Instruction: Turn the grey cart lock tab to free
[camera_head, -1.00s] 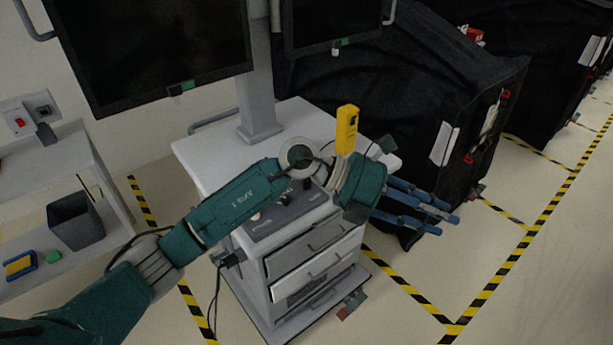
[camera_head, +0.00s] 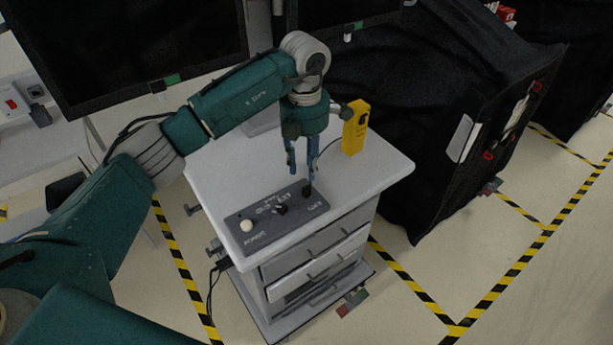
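The grey cart (camera_head: 375,178) stands in the middle of the head view. A dark grey control panel (camera_head: 247,240) lies on its top, with a pale round button, a black knob (camera_head: 281,209) and a small black upright piece (camera_head: 308,190). The panel's lettering is too small to read surely. Which part is the lock tab I cannot tell. My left gripper (camera_head: 302,175) points down over the panel's back right end, its blue fingers apart and nothing seen between them. One finger is close to the black upright piece; contact is unclear. My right gripper is out of view.
A yellow device (camera_head: 354,128) stands on the cart top to the right of my gripper. Monitors are behind. A black-covered cart (camera_head: 415,120) stands close on the right. A small red and green part (camera_head: 352,301) shows low on the cart.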

